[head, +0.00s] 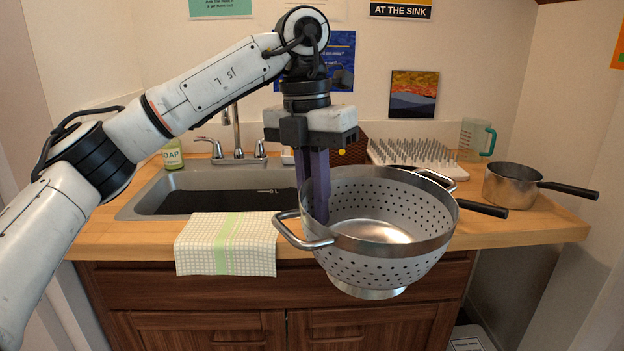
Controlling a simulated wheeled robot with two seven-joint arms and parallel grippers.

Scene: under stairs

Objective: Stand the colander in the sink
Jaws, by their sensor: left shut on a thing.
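The metal colander (400,268) is a perforated bowl with two loop handles and a ring foot. It hangs upright in the air in front of the counter's front edge, to the right of the sink. My left gripper (318,195) points down and is shut on the colander's rim at its left side. The grey sink (140,205) is set in the wooden counter, behind and left of the colander. Its basin looks dark inside, and my gripper and the colander hide its right part. My right gripper is not in view.
A checked towel (228,245) hangs over the counter's front edge below the sink. A faucet (237,140) and a soap bottle (172,155) stand behind the basin. A drying rack (415,152), a measuring jug (476,140) and a saucepan (510,187) stand on the right.

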